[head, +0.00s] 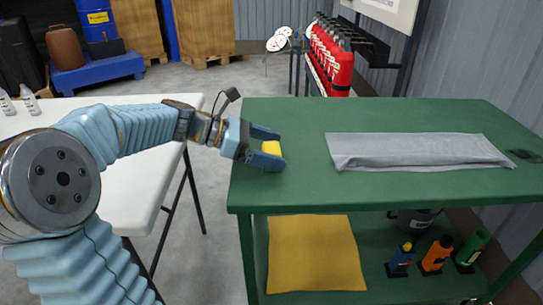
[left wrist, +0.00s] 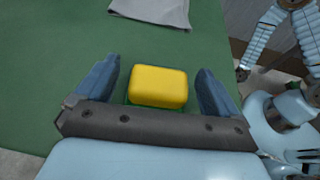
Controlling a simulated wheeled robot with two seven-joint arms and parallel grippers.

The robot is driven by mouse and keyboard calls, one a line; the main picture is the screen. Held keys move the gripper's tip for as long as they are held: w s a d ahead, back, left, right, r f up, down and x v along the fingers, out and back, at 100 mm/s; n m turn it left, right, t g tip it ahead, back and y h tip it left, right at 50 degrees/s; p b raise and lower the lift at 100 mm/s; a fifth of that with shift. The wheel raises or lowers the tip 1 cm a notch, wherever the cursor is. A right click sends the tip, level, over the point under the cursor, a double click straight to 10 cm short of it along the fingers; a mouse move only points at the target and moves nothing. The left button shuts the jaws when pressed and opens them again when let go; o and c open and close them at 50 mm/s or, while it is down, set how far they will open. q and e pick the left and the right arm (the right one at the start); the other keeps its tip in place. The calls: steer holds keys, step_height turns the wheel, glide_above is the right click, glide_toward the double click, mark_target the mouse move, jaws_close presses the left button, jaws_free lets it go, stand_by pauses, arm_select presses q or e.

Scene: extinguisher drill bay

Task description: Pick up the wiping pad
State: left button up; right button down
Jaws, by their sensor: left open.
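The wiping pad (left wrist: 158,86) is a small yellow block with rounded edges and a darker green underside. It lies on the green tabletop (head: 300,182) near its left edge. In the head view the pad (head: 272,148) shows between the blue fingers. My left gripper (head: 275,146) is open, with one finger on each side of the pad. In the left wrist view a gap shows between the pad and each finger of the left gripper (left wrist: 160,88).
A folded grey cloth (head: 415,150) lies on the tabletop to the right. A dark object (head: 525,155) is at its far right. A yellow cloth (head: 314,252) and several bottles (head: 436,254) are on the lower shelf. A white table (head: 125,170) stands at the left.

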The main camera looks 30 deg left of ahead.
arm_select(q)
steer(key=shift+x, duration=1.15)
steer(key=shift+c, duration=0.2)
steer(key=c, duration=1)
